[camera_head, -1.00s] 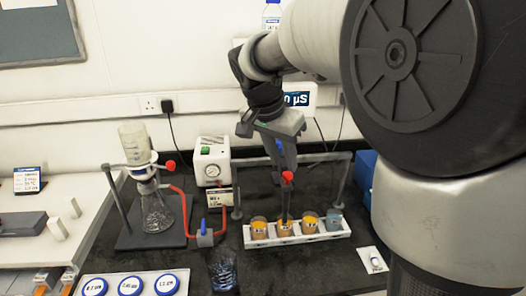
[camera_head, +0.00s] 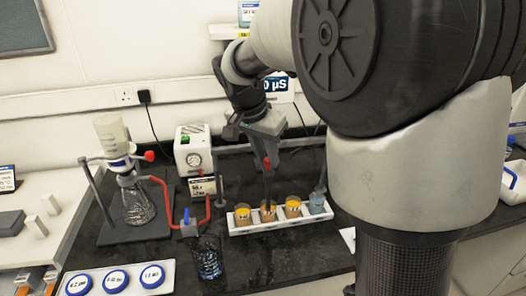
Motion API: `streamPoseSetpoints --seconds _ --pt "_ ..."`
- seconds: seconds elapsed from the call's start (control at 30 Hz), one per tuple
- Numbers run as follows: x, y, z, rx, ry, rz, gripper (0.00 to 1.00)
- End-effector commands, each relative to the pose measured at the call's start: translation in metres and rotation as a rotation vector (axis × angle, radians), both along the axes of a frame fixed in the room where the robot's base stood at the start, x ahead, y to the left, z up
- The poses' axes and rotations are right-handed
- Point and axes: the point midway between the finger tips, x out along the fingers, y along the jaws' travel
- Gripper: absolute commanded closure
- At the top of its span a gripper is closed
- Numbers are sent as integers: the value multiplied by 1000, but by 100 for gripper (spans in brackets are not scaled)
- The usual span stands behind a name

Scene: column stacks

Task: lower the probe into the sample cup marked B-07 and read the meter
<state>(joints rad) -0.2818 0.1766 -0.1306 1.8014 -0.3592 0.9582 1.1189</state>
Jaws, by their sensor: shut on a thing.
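A white rack (camera_head: 262,228) holds a row of small cups on the dark bench. The second cup from the left (camera_head: 268,216), with orange contents, is under my gripper. My gripper (camera_head: 267,153) is shut on a dark, thin probe (camera_head: 269,186) with a red top. The probe hangs about upright, its lower end at the mouth of this cup; I cannot tell how deep it is. The cup labels are too small to read, so I cannot tell which is B-07. The meter (camera_head: 276,85) stands behind, partly hidden by my arm; its display shows "0 µS", with any digits before hidden.
Left of the rack are a dark-patterned glass (camera_head: 208,262), red tubing (camera_head: 163,192), a flask on a stand (camera_head: 137,207) and a white gauge box (camera_head: 192,150). Blue-lidded jars (camera_head: 116,281) sit front left.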

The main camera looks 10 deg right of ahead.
Motion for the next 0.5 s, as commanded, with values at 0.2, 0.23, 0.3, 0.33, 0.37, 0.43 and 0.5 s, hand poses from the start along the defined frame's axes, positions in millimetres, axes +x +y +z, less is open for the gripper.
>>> streamPoseSetpoints --seconds 0.2,0.23,0.3,0.33,0.37,0.43,0.5 --pt "0 0 28 1 -3 -1 100" --pt "0 0 34 0 -3 -1 100" --pt "1 0 49 1 -4 -1 100" --pt "1 0 55 0 -3 0 100" --pt "0 0 59 1 -2 0 100" --pt "0 0 64 0 -1 0 100" --pt "0 0 64 0 -1 0 100"
